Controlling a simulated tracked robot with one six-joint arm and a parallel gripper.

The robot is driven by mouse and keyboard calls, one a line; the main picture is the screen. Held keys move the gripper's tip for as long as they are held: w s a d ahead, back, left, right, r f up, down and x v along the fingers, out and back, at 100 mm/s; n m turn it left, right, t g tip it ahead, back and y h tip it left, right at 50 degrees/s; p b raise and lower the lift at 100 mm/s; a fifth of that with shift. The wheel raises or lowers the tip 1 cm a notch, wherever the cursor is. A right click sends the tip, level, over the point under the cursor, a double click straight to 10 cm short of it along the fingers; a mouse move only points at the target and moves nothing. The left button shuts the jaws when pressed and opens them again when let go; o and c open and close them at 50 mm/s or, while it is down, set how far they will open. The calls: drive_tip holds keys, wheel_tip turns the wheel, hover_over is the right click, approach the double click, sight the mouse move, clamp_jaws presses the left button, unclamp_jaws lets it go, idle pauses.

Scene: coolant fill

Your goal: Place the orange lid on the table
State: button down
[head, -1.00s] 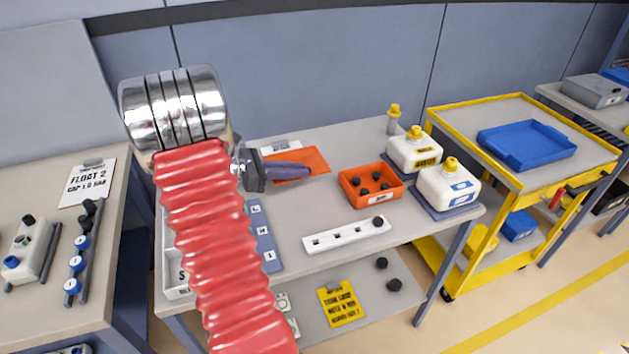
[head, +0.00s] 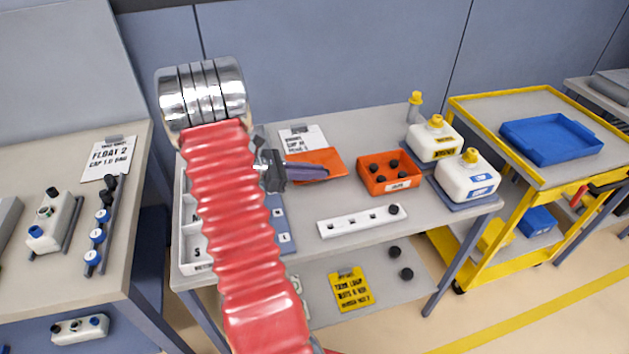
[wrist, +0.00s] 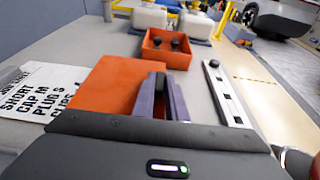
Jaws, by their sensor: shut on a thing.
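The orange lid (head: 318,158) is a flat rectangular plate over the back middle of the grey table (head: 325,200). My gripper (head: 322,172) is shut on the lid's near side, its purple-grey fingers pointing right. In the wrist view the lid (wrist: 108,85) lies flat, mostly left of my fingers (wrist: 165,88), with a bit of orange between them. Part of the lid is hidden behind the fingers. I cannot tell whether its underside touches the table.
An orange bin (head: 391,187) with black plugs stands right of the lid. A white strip (head: 352,223) lies in front, and a paper sign (head: 300,137) behind. White jugs (head: 467,184) stand at the right end. Bare table lies between lid and strip.

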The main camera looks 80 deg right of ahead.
sight(314, 189)
drive_tip(key=shift+f, duration=1.85)
drive_tip(key=c, duration=1.8)
unclamp_jaws()
drive_tip(key=shift+o, duration=0.2)
drive_tip(key=v, duration=1.1)
drive_tip(key=shift+w+r, duration=0.15)
drive_tip(key=shift+w, duration=0.1)
drive_tip(key=shift+w+a+r, duration=0.1)
drive_tip(key=shift+w+a, duration=0.1)
